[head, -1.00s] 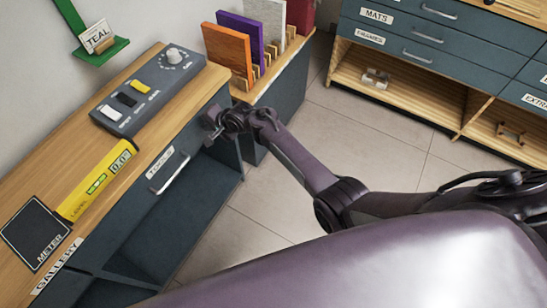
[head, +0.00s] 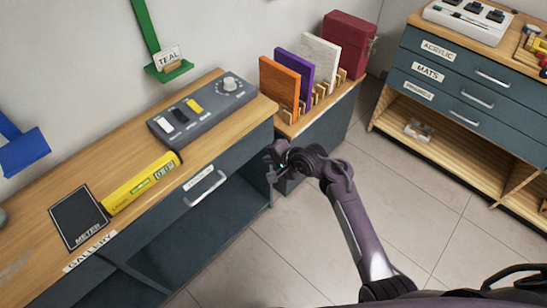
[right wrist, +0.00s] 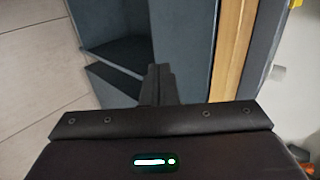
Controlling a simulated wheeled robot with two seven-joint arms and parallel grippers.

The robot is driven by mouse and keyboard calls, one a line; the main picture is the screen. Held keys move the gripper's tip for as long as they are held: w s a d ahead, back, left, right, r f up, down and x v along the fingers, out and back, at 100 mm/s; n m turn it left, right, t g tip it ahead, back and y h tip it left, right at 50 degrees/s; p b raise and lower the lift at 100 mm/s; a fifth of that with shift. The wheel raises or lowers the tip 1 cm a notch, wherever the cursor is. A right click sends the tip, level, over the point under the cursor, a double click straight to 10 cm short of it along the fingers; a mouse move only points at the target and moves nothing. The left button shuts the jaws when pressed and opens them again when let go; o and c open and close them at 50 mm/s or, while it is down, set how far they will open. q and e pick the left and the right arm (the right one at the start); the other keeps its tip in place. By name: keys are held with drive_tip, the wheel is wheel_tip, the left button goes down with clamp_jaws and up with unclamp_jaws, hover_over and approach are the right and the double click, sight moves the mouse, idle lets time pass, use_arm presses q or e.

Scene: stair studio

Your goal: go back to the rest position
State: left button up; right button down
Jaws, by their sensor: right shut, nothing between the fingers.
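My right gripper (head: 275,165) is in the head view, in front of the gallery counter (head: 240,128) near its right end. Its arm comes up from the lower right. In the right wrist view the fingers of my right gripper (right wrist: 158,85) are together and empty, with the counter's open dark shelves (right wrist: 122,55) beyond them. The gripper looks apart from the counter. My left gripper is in neither view.
On the counter lie a grey switch box (head: 200,110), a yellow level (head: 141,183) and a black meter pad (head: 78,218). A rack with coloured panels (head: 279,83) and a red box (head: 349,40) stands behind. Drawers (head: 462,90) stand at right. Floor between is clear.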

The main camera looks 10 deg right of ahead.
drive_tip(key=s+d+f+n+g+h, duration=0.1)
drive_tip(key=s+d+f+n+g, duration=0.15)
drive_tip(key=s+f, duration=0.85)
drive_tip(key=s+d+f+n+g+h, duration=0.1)
drive_tip(key=s+d+f+n, duration=0.2)
drive_tip(key=s+f, duration=0.75)
drive_tip(key=s+d+f+n+g+h, duration=0.1)
drive_tip(key=s+d+f+n, duration=0.1)
drive_tip(key=s+f, duration=0.3)
drive_tip(key=s+d+f+n+g+h, duration=0.1)
drive_tip(key=s+d+f+n, duration=0.2)
drive_tip(key=s, duration=1)
drive_tip(key=s+d+f+n+g+h, duration=0.1)
drive_tip(key=s+d+f+n, duration=0.1)
drive_tip(key=s+d+f, duration=0.3)
drive_tip(key=s+f, duration=0.2)
drive_tip(key=s, duration=0.2)
drive_tip(key=shift+s+f+h, duration=0.3)
drive_tip(key=shift+h, duration=0.1)
